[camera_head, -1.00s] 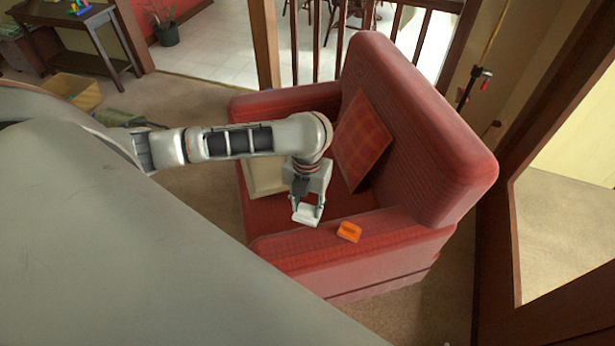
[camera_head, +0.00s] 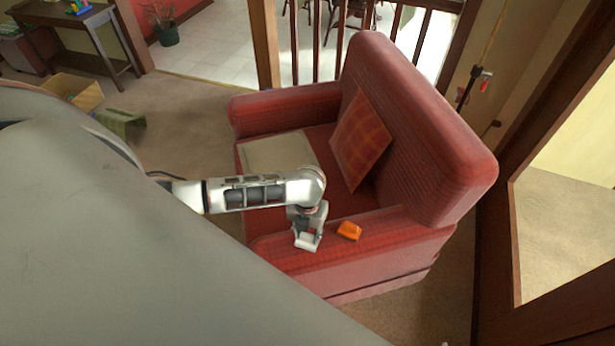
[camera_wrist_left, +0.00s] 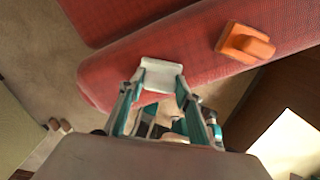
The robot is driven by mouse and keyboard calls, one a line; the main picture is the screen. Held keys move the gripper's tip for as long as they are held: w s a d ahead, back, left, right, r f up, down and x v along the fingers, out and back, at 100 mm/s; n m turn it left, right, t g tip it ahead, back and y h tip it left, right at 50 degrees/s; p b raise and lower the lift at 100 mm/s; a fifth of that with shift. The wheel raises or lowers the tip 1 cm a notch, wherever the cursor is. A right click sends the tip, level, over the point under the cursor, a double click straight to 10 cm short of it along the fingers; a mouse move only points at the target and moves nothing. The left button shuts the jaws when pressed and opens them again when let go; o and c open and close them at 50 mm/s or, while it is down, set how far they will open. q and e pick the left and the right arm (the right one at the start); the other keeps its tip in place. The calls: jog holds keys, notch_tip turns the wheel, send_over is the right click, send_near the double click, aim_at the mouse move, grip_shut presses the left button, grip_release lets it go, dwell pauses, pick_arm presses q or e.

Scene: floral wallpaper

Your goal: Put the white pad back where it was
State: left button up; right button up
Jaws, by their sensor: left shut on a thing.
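The white pad (camera_head: 305,242) is a small pale block in the jaws of my left gripper (camera_head: 309,230). It is at the near arm of the red armchair (camera_head: 335,262); I cannot tell whether it touches the fabric. In the left wrist view, the white pad (camera_wrist_left: 160,66) spans the fingertips of my left gripper (camera_wrist_left: 155,88), with the red armrest (camera_wrist_left: 120,70) behind it. My left gripper is shut on the pad. My right gripper is not in view.
An orange object (camera_head: 349,230) lies on the same armrest, just right of the pad. A cream flat item (camera_head: 278,153) lies on the seat, and a plaid cushion (camera_head: 361,140) leans on the backrest. A wooden door frame (camera_head: 500,230) stands at the right.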

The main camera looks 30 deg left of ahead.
aim_at(307, 234)
pick_arm(q)
jog(key=o, duration=1)
jog(key=shift+f, duration=0.1)
notch_tip(307, 234, up, 11)
jog(key=s+d+f+n+t+h, duration=0.1)
jog(key=d+f+n+t+h, duration=0.1)
jog(key=d+n, duration=0.5)
jog(key=s+d+f+n+t+h, duration=0.1)
jog(key=d+f+n+t+h, duration=0.2)
jog(key=d+n, duration=0.4)
jog(key=s+a+n+t+y, duration=0.1)
jog(key=s+a+n, duration=0.1)
jog(key=n, duration=0.3)
jog(key=s+a+f+n+t+y, duration=0.1)
jog(key=s+a+n+t, duration=0.1)
jog(key=a+n, duration=0.2)
jog(key=s+a+f+n+t+y, duration=0.1)
jog(key=s+a+n+t, duration=0.1)
jog(key=n, duration=0.4)
jog(key=shift+s+a, duration=0.5)
jog(key=shift+a, duration=0.1)
